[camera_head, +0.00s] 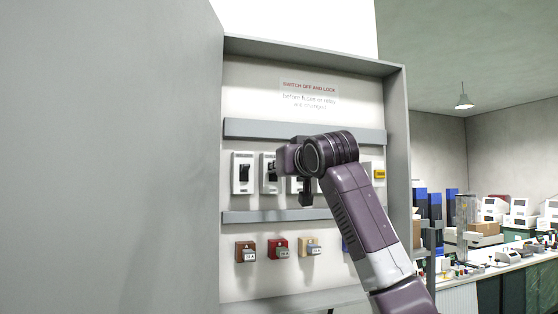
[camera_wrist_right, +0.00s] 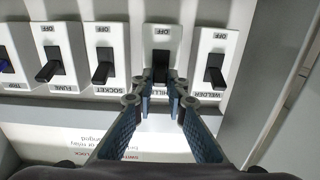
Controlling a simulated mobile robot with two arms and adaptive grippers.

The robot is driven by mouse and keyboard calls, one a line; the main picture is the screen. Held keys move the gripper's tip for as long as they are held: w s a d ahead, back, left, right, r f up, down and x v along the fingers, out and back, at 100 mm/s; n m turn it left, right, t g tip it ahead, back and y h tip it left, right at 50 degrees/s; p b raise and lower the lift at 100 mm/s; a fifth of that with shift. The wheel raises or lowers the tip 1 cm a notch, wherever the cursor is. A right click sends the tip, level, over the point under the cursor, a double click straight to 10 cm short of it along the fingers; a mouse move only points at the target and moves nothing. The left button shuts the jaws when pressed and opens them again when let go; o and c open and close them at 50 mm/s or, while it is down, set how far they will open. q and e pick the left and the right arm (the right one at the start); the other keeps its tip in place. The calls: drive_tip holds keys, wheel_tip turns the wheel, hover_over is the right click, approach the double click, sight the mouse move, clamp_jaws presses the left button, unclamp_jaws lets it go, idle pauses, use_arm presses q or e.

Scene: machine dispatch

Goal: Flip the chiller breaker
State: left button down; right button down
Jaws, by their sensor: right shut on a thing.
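The chiller breaker is a white plate with a black lever. In the right wrist view, where the labels are upside down, the chiller breaker (camera_wrist_right: 163,38) is second from the right, its label partly covered. My right gripper (camera_wrist_right: 161,84) has its two fingertips closed around the black lever, which shows between them. The lever points away from the OFF mark, like its neighbours. In the head view my right gripper (camera_head: 279,163) reaches from the right to the chiller breaker (camera_head: 268,184), hiding part of it. My left gripper is out of view.
The welder breaker (camera_wrist_right: 212,65) and socket breaker (camera_wrist_right: 105,65) stand close on either side. The open cabinet door (camera_head: 110,160) fills the left. A bench (camera_head: 500,257) with equipment stands at the right.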

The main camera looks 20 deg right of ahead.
drive_tip(key=shift+r+g, duration=0.35)
drive_tip(key=shift+g, duration=0.05)
drive_tip(key=c, duration=2.3)
unclamp_jaws()
drive_tip(key=o, duration=0.4)
drive_tip(key=shift+w+f, duration=0.1)
drive_tip(key=shift+c, duration=0.2)
drive_tip(key=s+r, duration=0.1)
drive_tip(key=s, duration=1.1)
drive_tip(key=shift+d, duration=0.15)
